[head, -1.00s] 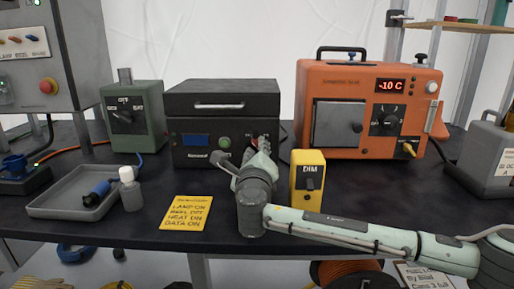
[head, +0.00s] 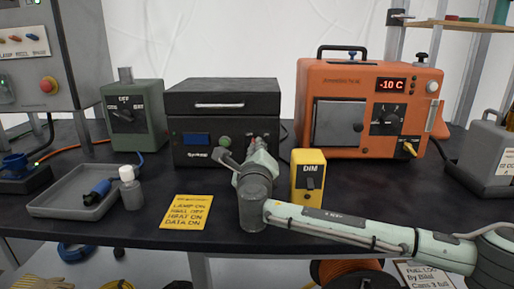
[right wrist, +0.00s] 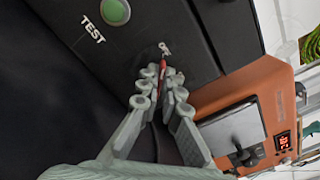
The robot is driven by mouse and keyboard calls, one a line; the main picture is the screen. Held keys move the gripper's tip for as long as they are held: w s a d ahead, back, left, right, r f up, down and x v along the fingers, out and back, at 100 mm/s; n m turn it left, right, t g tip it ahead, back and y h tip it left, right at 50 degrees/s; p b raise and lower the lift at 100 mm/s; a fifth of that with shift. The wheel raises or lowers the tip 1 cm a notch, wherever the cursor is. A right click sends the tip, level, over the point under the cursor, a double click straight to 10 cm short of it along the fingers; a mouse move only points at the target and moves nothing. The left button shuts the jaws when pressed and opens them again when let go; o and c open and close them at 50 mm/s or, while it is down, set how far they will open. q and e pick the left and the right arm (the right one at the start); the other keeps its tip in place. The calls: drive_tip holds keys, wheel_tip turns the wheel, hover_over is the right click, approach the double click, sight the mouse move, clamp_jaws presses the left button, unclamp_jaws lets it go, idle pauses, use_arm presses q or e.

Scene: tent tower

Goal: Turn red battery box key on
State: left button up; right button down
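The black battery box (head: 222,102) stands at the back middle of the table, with a blue display and a green button on its front. My right gripper (head: 258,146) is at the right part of that front and covers much of the key there. In the right wrist view the red key (right wrist: 169,72) sits in a small metal lock on the box face (right wrist: 190,35). The fingertips of my right gripper (right wrist: 163,75) are drawn together with the key between them. The key's exact angle is hard to tell. My left gripper is not in view.
A yellow DIM switch box (head: 308,158) stands close right of my right wrist. An orange oven-like unit (head: 335,80) is behind it.

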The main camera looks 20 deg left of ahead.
drive_tip(key=shift+m, duration=3.1)
drive_tip(key=m, duration=0.3)
drive_tip(key=shift+d+m+p, duration=0.1)
drive_tip(key=shift+m+p, duration=0.2)
drive_tip(key=shift+m, duration=0.1)
drive_tip(key=m, duration=0.4)
drive_tip(key=shift+m, duration=1.2)
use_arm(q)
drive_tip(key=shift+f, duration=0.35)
use_arm(e)
drive_tip(key=shift+m, duration=0.6)
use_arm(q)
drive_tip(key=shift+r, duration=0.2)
